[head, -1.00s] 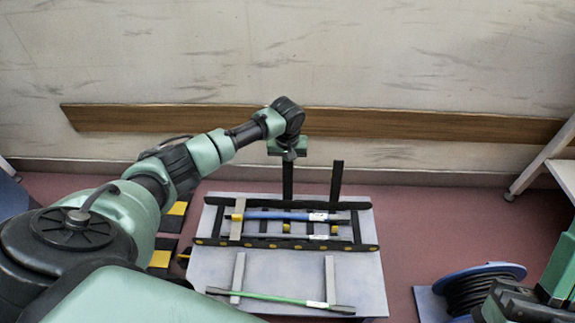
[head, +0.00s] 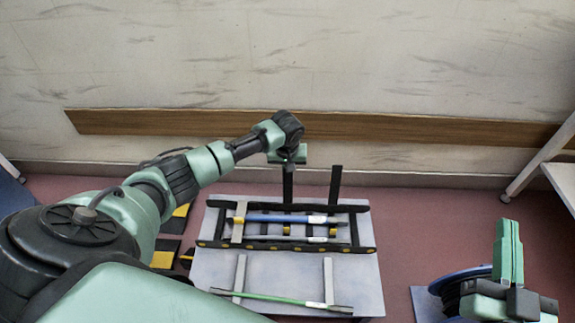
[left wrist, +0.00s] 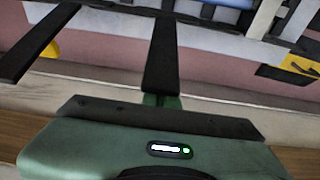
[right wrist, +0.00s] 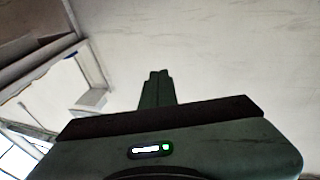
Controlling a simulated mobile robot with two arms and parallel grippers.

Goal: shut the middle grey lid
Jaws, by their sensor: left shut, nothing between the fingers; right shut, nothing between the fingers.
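I cannot clearly make out a middle grey lid in any view. A grey work surface (head: 215,270) carries a black rack frame (head: 372,230). My right gripper (head: 508,225) is shut and empty, raised and pointing up at the right, well away from the rack. Its fingers (right wrist: 157,85) show in front of bare wall in the right wrist view.
A blue rod (head: 275,219) lies across the rack, and a green rod (head: 280,299) lies across two light grey strips in front. A dark upright (head: 335,188) stands right of my left fingers. A cable reel (head: 450,290) sits behind my right gripper. Red floor between them is clear.

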